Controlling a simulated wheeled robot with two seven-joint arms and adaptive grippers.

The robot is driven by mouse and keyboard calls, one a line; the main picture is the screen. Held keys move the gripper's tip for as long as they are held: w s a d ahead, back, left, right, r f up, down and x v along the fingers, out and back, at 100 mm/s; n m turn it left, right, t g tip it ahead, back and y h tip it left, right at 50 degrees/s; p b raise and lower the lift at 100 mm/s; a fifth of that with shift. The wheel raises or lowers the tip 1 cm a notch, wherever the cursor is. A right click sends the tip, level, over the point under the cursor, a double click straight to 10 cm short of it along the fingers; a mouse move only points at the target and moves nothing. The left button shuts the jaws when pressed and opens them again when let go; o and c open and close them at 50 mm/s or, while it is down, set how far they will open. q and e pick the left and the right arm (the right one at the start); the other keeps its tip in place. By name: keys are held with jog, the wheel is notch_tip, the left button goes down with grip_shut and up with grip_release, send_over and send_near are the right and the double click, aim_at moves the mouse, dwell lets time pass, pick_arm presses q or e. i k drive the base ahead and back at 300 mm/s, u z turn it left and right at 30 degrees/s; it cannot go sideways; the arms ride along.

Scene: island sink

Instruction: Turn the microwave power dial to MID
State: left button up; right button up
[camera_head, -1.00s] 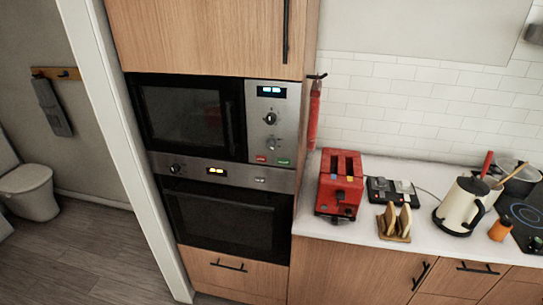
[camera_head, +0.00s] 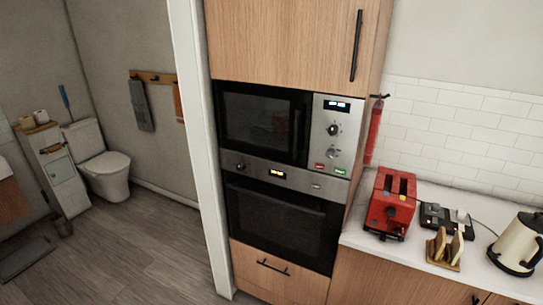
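The microwave (camera_head: 262,122) is built into a tall wooden cabinet, above an oven, with its dark door shut. Its silver control panel (camera_head: 345,117) is on the right side, with a lit display at the top. Two round dials sit one above the other below the display, an upper dial (camera_head: 333,129) and a lower dial (camera_head: 332,153). Their labels and settings are too small to read. A red button and a green button are at the panel's bottom. Neither of my grippers shows in the head view.
The oven (camera_head: 275,218) is below the microwave. A white counter (camera_head: 412,250) to the right holds a red toaster (camera_head: 391,203), a toast rack (camera_head: 445,247) and a kettle (camera_head: 517,245). A white door frame (camera_head: 200,150) stands left of the cabinet. Wooden floor (camera_head: 150,235) is open at left.

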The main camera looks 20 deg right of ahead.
aim_at(330, 153)
jog(key=u, duration=0.25)
jog(key=i, duration=0.9)
jog(key=z, duration=1.85)
